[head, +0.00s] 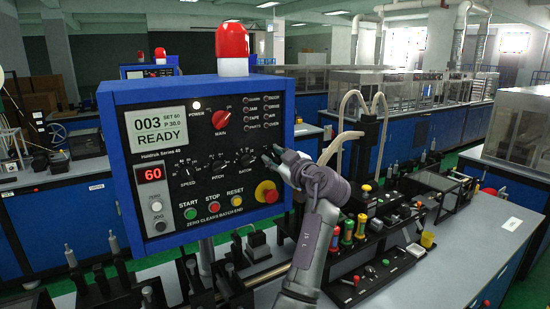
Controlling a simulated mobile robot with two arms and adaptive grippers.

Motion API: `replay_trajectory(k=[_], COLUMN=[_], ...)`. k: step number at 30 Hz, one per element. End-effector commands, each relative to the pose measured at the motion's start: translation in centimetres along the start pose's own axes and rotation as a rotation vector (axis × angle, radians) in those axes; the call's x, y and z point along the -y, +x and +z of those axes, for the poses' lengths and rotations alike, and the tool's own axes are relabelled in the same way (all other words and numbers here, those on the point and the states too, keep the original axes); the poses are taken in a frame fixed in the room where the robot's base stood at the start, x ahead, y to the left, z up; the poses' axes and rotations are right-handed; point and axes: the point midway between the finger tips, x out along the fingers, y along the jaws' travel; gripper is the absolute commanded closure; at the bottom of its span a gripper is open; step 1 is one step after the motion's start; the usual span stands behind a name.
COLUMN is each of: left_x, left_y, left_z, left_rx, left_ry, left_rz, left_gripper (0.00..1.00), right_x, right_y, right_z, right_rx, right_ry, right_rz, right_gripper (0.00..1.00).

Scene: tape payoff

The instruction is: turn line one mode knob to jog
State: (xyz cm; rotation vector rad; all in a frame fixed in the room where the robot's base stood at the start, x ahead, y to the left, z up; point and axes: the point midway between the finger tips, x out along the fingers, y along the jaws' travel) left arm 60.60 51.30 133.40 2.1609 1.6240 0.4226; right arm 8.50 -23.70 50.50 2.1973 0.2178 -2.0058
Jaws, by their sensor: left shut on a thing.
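Black SPEED (187,174), PITCH (217,168) and BATCH (246,160) knobs sit in a row below. My left gripper (272,156) is at the right end of this row, right of the BATCH knob, with its fingers shut on a knob there. The fingers hide most of that knob, and I cannot read a mode label or its setting. My right gripper is not in view.
A red and yellow stop button (266,192) sits just below my gripper. START, STOP and RESET buttons line the lower edge. A red beacon (232,48) tops the panel. Several colored-handled tools (347,232) and black fixtures stand on the grey bench (478,245) at right.

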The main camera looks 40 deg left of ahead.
Motion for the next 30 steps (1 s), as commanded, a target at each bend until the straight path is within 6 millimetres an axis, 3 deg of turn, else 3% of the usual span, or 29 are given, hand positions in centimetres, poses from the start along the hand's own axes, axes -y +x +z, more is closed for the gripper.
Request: replay_trajectory(k=[11, 30], left_x=[0.0, -0.4], left_y=[0.0, 0.0], left_z=[0.1, 0.1], left_rx=[0.0, 0.001], left_ry=[0.193, 0.779], left_rz=[0.0, 0.0], left_gripper=[1.0, 1.0], right_x=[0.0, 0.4], right_y=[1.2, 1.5], right_z=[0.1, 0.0], right_rx=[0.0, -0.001], right_ry=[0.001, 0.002], right_rz=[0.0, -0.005], right_gripper=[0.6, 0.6])
